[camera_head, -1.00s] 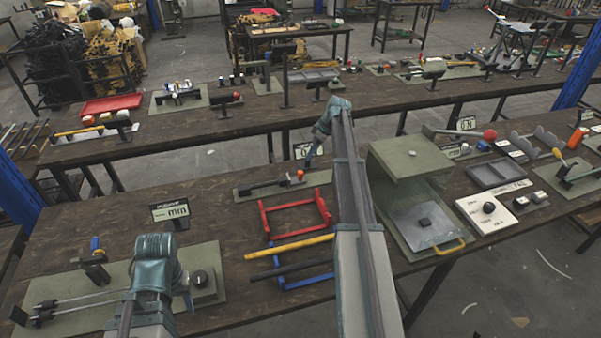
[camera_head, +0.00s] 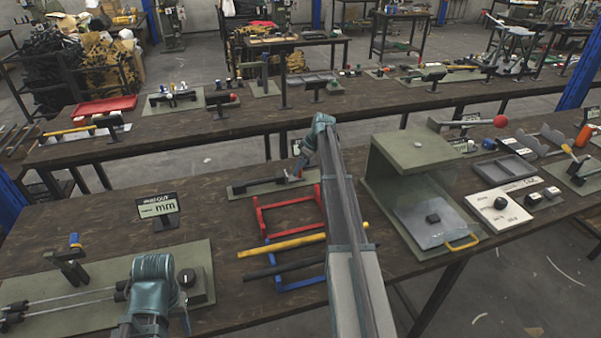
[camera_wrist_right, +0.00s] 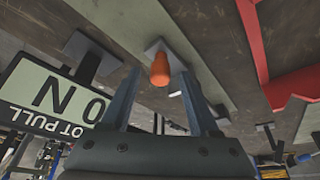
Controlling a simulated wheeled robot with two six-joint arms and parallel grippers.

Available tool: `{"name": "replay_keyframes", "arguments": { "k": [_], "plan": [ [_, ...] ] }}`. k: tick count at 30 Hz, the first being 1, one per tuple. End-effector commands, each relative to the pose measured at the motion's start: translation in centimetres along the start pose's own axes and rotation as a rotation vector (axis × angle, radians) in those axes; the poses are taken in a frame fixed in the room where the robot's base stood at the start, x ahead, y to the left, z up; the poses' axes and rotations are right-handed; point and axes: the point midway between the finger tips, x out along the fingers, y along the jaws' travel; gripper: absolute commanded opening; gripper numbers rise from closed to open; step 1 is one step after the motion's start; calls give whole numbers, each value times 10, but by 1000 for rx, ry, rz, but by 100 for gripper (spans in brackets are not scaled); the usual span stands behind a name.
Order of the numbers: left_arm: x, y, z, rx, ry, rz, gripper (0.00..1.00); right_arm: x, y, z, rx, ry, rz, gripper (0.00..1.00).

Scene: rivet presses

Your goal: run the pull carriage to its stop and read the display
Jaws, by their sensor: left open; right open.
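An orange knob (camera_wrist_right: 160,68) stands on a small grey plate over a long green base (camera_head: 262,187). In the right wrist view my right gripper (camera_wrist_right: 160,80) is open, with a finger on each side of the knob; contact is not clear. In the head view this gripper (camera_head: 299,167) is at the right end of the base. A display (camera_wrist_right: 52,98) beside the base reads "0 N", with a partly cut-off label ending in "PULL". My left gripper (camera_head: 185,316) is open, mostly hidden behind its wrist at the bottom left.
A mm readout (camera_head: 157,206) and a green plate with rods (camera_head: 110,285) are at left. A green guard box (camera_head: 412,150) stands right of my right arm.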

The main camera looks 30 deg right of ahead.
Motion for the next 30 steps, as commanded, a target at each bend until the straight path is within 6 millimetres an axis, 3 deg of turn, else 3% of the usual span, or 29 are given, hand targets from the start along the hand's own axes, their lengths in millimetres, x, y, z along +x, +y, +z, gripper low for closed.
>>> {"name": "replay_keyframes", "arguments": {
  "k": [7, 15, 18, 26, 30],
  "plan": [
    [0, 0, 0, 0, 0, 0, 50, 0, 0, 0, 0, 0, 0, 62],
    [0, 0, 0, 0, 0, 0, 50, 0, 0, 0, 0, 0, 0, 13],
    [0, 0, 0, 0, 0, 0, 50, 0, 0, 0, 0, 0, 0, 0],
    [0, 0, 0, 0, 0, 0, 50, 0, 1, 1, 1, 0, 0, 0],
    [0, 0, 0, 0, 0, 0, 50, -4, 12, 10, 3, 0, 1, 0]
  ]
}}
